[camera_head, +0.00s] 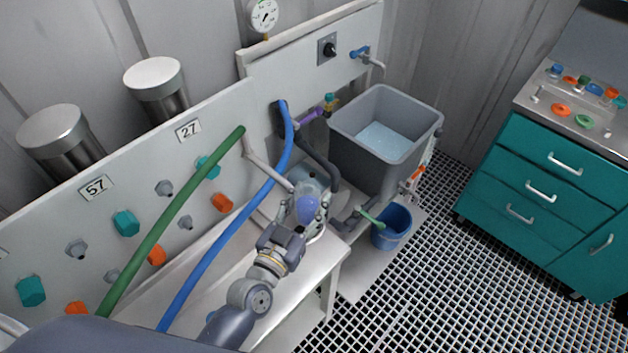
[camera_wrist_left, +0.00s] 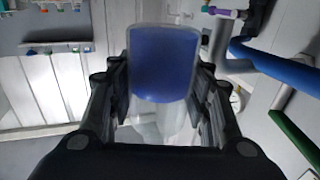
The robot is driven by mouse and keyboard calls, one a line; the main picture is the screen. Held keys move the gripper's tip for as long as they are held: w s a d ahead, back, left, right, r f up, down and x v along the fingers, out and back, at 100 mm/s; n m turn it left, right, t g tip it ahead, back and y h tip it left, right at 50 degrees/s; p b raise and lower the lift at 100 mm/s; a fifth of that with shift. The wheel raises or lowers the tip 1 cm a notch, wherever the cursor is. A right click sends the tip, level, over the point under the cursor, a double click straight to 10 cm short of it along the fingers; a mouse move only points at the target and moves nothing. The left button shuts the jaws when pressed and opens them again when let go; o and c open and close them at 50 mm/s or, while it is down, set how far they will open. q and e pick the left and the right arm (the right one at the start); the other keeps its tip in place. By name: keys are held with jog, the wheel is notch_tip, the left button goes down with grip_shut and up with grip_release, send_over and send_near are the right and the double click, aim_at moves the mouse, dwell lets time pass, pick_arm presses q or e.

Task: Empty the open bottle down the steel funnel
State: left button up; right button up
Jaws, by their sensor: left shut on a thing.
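A clear bottle (camera_head: 308,209) with blue liquid is held by my left gripper (camera_head: 290,225) near the end of the white bench, in front of the wall panel. In the left wrist view the bottle (camera_wrist_left: 165,65) stands between the two fingers of the left gripper (camera_wrist_left: 165,85), which are shut on it. The blue liquid fills one part of it and another part looks clear. I cannot clearly make out the steel funnel; the bottle and gripper cover much of the area around them. My right gripper is not in view.
A blue hose (camera_head: 235,220) and a green hose (camera_head: 165,226) run close beside my left arm. A grey sink (camera_head: 372,150) stands behind to the right, with a blue bucket (camera_head: 391,229) below. A teal cabinet (camera_head: 545,205) is at far right. The grating floor between is clear.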

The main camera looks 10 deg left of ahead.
pick_arm(q)
jog(key=shift+w+d+r+p, duration=0.1)
jog(key=shift+w+p, duration=0.05)
jog(key=shift+w, duration=0.2)
jog(key=shift+w+d+r+p, duration=0.1)
jog(key=shift+w+p, duration=0.05)
jog(key=shift+w, duration=0.2)
jog(key=shift+w+f, duration=0.1)
jog(key=shift+f, duration=0.05)
jog(key=shift+d+f+b, duration=0.15)
jog(key=shift+f+b, duration=0.3)
jog(key=shift+f, duration=0.05)
jog(key=f+n+b, duration=0.1)
jog(key=d+f+n+b, duration=0.1)
jog(key=f+n+b, duration=0.1)
jog(key=shift+s+d+f+g+h+b, duration=0.25)
jog(key=shift+s+f+g+h+b, duration=0.05)
jog(key=shift+s+f+b, duration=0.1)
jog(key=d+n, duration=0.1)
jog(key=n, duration=0.1)
jog(key=s+d+f+n, duration=0.1)
jog(key=n, duration=0.2)
jog(key=d+n+g, duration=0.1)
jog(key=n, duration=0.2)
jog(key=shift+s+f, duration=0.15)
jog(key=shift+s, duration=0.1)
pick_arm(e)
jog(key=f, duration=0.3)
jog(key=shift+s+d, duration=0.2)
